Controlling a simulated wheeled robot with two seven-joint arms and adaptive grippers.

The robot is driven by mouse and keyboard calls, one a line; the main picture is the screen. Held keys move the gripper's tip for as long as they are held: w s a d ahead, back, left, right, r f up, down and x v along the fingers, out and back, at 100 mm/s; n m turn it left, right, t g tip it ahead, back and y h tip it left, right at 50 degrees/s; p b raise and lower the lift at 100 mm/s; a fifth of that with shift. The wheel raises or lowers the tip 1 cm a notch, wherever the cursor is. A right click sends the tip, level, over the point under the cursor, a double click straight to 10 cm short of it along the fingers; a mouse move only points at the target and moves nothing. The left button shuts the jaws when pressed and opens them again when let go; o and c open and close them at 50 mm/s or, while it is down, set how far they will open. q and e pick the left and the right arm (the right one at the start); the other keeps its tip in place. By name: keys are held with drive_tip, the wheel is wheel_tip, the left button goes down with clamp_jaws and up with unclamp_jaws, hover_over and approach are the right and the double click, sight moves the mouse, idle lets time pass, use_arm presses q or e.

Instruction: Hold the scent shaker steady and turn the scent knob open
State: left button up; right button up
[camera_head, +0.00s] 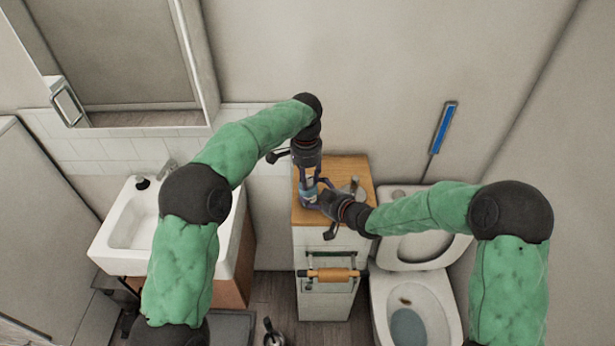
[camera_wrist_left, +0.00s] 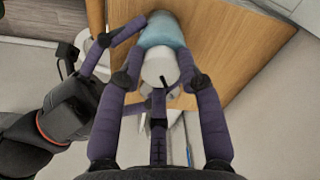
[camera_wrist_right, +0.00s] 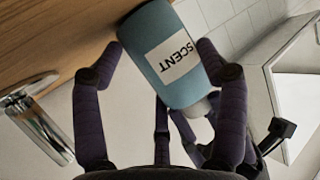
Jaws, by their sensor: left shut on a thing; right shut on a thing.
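The scent shaker (camera_head: 309,193) stands on the wooden top of the narrow cabinet. In the right wrist view it is a blue cylinder (camera_wrist_right: 165,52) with a white SCENT label. My right gripper (camera_head: 314,199) reaches in from the right side and is shut on the blue body. The scent knob (camera_wrist_left: 160,67) is the white part on top of the shaker. My left gripper (camera_head: 309,178) comes down from above and is shut on the knob, with a finger on either side. The knob also shows partly in the right wrist view (camera_wrist_right: 197,108). A dark mark crosses the knob.
A metal tap-like fitting (camera_wrist_right: 38,125) is close to my right gripper on the cabinet top (camera_head: 346,170). A sink (camera_head: 135,222) stands left and a toilet (camera_head: 416,300) right. The wall is close behind.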

use_arm(q)
drive_tip(key=shift+s+a+f, duration=0.1)
drive_tip(key=shift+a+f, duration=0.05)
drive_tip(key=shift+a, duration=0.05)
drive_tip(key=o, duration=1.2)
drive_tip(key=shift+c, duration=0.2)
drive_tip(key=shift+d, duration=0.2)
drive_tip(key=shift+r, duration=0.2)
drive_tip(key=shift+r, duration=0.25)
drive_tip(key=shift+s+r, duration=0.1)
drive_tip(key=shift+r, duration=3.5)
